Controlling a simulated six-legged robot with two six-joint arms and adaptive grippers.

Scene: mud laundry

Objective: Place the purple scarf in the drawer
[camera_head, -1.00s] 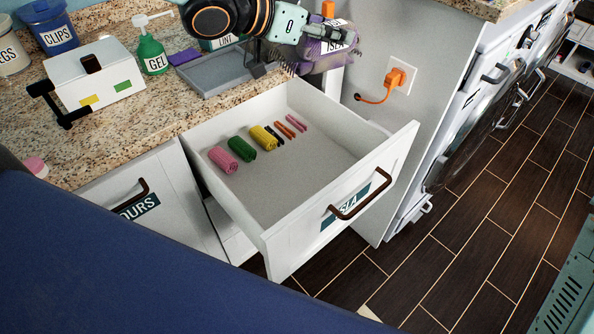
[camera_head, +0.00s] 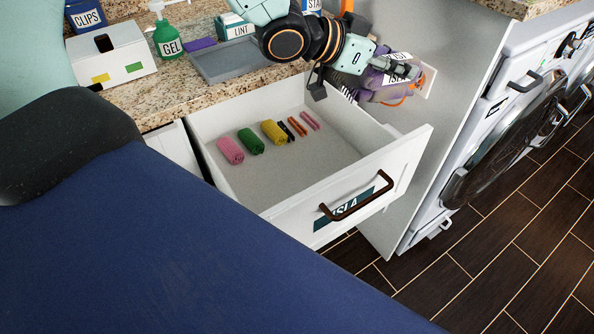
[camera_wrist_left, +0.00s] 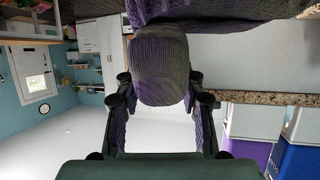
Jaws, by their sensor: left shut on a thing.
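The purple scarf (camera_head: 386,88) is a rolled bundle with a white label, at the back right of the open drawer in the head view. My left gripper (camera_head: 370,78) is shut on it and holds it up, beside the grey side panel. In the left wrist view the scarf (camera_wrist_left: 160,68) sits between the two fingers. The white drawer (camera_head: 408,160) is pulled out, with a dark handle and a label reading ISLA. I cannot tell exactly how high the scarf is above the drawer's rim. My right gripper is not in view.
Pink, green (camera_head: 250,142) and yellow rolls and several thin strips lie along the drawer's back left. The drawer's front floor (camera_head: 290,180) is bare. A grey tray (camera_head: 240,62), gel bottle (camera_head: 166,36) and white box (camera_head: 112,62) stand on the counter. An orange plug is partly hidden behind the scarf.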

